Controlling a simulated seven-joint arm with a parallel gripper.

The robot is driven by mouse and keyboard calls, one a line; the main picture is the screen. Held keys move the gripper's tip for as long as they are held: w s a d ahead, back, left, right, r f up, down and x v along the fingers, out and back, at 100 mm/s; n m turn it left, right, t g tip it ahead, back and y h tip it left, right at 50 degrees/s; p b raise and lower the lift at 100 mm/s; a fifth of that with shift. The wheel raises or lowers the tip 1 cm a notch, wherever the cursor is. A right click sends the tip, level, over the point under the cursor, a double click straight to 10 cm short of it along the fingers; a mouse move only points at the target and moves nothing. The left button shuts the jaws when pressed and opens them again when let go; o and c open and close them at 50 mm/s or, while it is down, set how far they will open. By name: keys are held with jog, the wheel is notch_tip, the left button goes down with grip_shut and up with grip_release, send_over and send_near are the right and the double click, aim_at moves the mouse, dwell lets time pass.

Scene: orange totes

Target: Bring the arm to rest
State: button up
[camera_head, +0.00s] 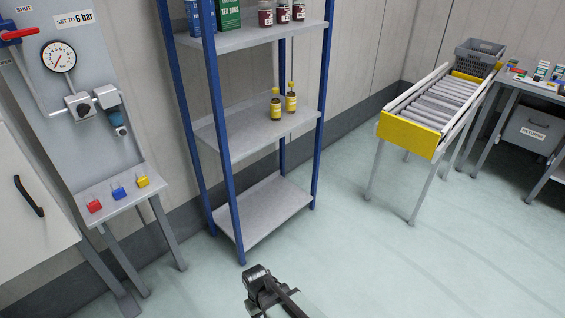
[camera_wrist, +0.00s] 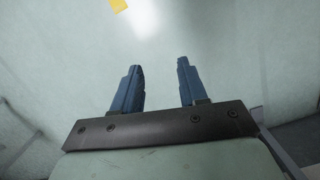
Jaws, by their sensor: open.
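My gripper (camera_wrist: 159,68) shows in the wrist view with its two blue fingers apart. Nothing is between them, and pale floor lies beyond. In the head view a dark part of my arm (camera_head: 262,285) shows at the bottom edge, in front of the shelf rack. The fingers cannot be made out in the head view.
A blue-post shelf rack (camera_head: 232,213) holds bottles, jars and boxes. At the left stands a gauge panel (camera_head: 82,45) with a small padlock table (camera_head: 118,204). A roller conveyor (camera_head: 408,137) with a grey crate (camera_head: 478,57) stands at the right. The middle floor (camera_head: 370,260) is clear.

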jog(key=s+d+f+m+g, duration=0.1)
jog(key=s+d+f+m, duration=0.1)
jog(key=s+d, duration=0.3)
jog(key=s+d+f+m+g, duration=0.2)
jog(key=s+d+f, duration=0.3)
jog(key=d, duration=0.5)
jog(key=s+d+f+m+g+y, duration=0.1)
jog(key=s+d+f+m+g, duration=0.1)
jog(key=s+d+f, duration=0.2)
jog(key=shift+s+d, duration=1.55)
jog(key=shift+d, duration=0.4)
jog(key=shift+o, duration=0.4)
